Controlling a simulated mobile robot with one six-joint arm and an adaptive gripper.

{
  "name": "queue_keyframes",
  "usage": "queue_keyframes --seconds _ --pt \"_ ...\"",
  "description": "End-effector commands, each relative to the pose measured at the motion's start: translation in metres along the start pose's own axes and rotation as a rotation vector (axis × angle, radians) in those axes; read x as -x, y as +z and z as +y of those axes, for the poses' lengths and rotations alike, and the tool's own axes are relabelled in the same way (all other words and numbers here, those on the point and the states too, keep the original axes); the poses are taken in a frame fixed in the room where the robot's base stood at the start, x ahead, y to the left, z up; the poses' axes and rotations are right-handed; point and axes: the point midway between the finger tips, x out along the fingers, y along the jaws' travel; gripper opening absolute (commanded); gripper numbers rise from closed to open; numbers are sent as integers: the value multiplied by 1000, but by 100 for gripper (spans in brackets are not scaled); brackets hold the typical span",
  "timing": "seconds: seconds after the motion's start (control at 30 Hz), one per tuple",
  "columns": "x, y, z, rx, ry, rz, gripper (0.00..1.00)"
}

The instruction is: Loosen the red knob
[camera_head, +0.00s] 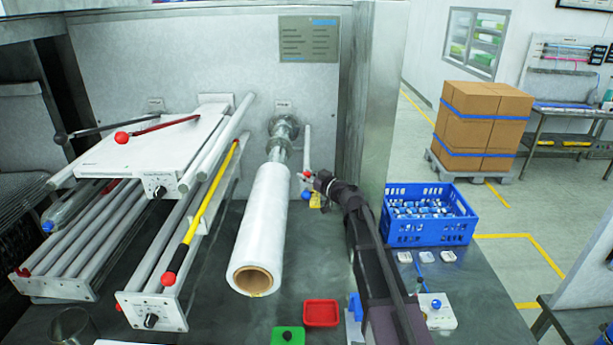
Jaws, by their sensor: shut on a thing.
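A small red knob (308,174) shows at the side of the white film roll (262,225), below a short upright metal rod. My gripper (311,181) reaches it from the lower right, with its fingertips at the knob. The gripper is shut on the knob, which is mostly hidden behind the fingers. The knob's mount and its exact turn are too small to make out.
A small blue knob (306,195) sits just below my gripper. Left are a yellow lever (208,205) and a red-ended lever (160,128). A blue crate (430,232) stands right, with a red tray (321,313) at the front.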

Motion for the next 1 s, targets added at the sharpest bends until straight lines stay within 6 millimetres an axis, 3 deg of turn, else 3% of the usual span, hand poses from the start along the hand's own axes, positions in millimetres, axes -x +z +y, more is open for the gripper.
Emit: queue_keyframes --seconds 0.2,0.23,0.33,0.77,1.0 --pt "-1 0 0 -2 0 1 0" --pt "-1 0 0 -2 0 1 47" --pt "-1 0 0 -2 0 1 73" --pt "1 0 0 -1 1 0 73" --pt "16 0 0 -1 3 0 73"
